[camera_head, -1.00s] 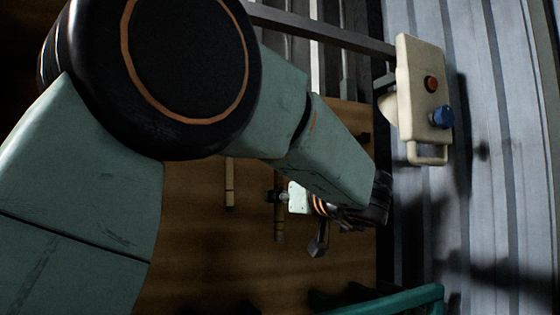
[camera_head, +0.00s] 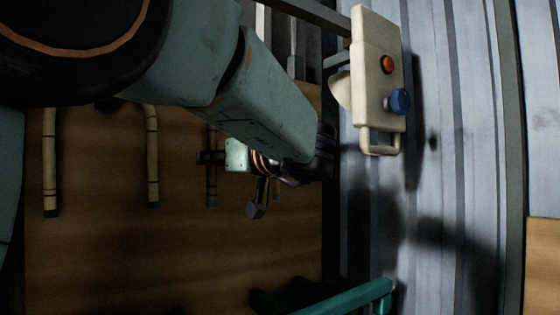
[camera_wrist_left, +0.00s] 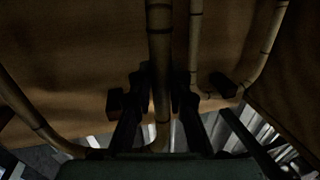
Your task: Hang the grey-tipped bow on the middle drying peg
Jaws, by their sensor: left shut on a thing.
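My left gripper (camera_head: 208,158) is at the end of the arm that comes in from the upper left, in front of a brown wooden panel. It is shut on a rattan bow (camera_head: 211,190), whose lower end hangs below the fingers. In the left wrist view a rattan length (camera_wrist_left: 160,60) runs between the two dark fingers (camera_wrist_left: 160,105). Its tip colour is too dark to tell. More rattan lengths hang at the left, one (camera_head: 49,165) and another (camera_head: 152,155), with dark lower tips. My arm hides the upper part of the held bow. I cannot make out the middle peg.
A cream control box (camera_head: 370,75) with a red and a blue knob stands right of the arm, against a grey corrugated wall (camera_head: 460,150). A teal rail (camera_head: 345,300) is at the bottom. In the wrist view, dark blocks (camera_wrist_left: 222,85) lie beside the fingers.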

